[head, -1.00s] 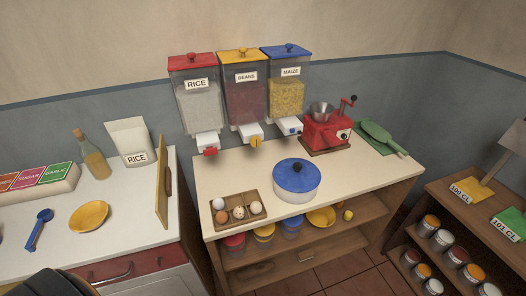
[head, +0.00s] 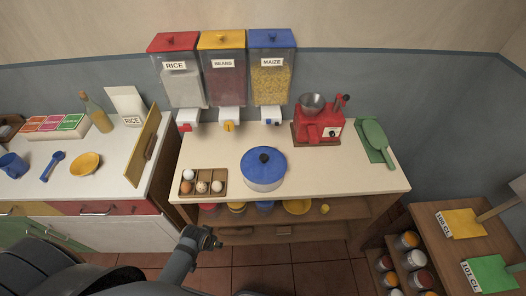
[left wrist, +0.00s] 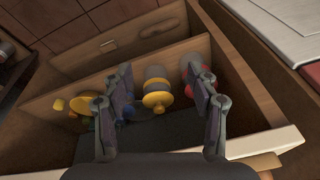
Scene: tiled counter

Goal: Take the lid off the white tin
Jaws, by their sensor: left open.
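The white tin (head: 265,183) stands upright on the counter, right of the egg tray. Its blue lid (head: 250,168) with a dark knob (head: 264,158) sits on top. My left gripper (head: 208,240) is in front of the counter, below its front edge, lower left of the tin and apart from it. In the left wrist view my left gripper (left wrist: 159,88) is open and empty, its two fingers spread before the shelf under the counter. The tin is not in that view. My right gripper is not in view.
An egg tray (head: 224,188) stands left of the tin. Dispensers (head: 222,80) hang behind. A red grinder (head: 318,122) and green scoop (head: 376,142) are to the right. A board (head: 143,150) stands upright at left. Yellow items (left wrist: 156,98) sit on the lower shelf.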

